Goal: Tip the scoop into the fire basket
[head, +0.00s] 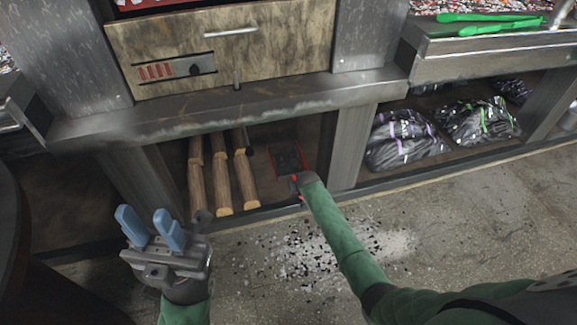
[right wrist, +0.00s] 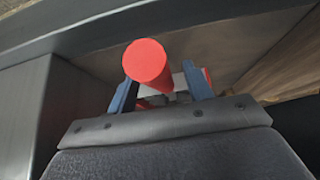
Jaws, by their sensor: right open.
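A dark scoop with red edges (head: 287,160) lies in the open compartment under the grill, right of the logs. Its red round handle (right wrist: 148,64) shows in the right wrist view, end towards the camera. My right gripper (right wrist: 160,88) is open, with one blue finger on each side of the handle; whether they touch it I cannot tell. In the head view its fingers are mostly hidden at the end of my green right arm. My left gripper (head: 151,229) is open and empty above the floor at the left. I cannot clearly make out the fire basket.
Several wooden logs (head: 220,180) lie left of the scoop. A metal ledge (head: 240,104) and a drawer front (head: 225,50) stand above. Black and white debris (head: 320,250) covers the floor. Dark bags (head: 400,142) fill the right shelf. Green tongs (head: 490,24) lie on the right counter.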

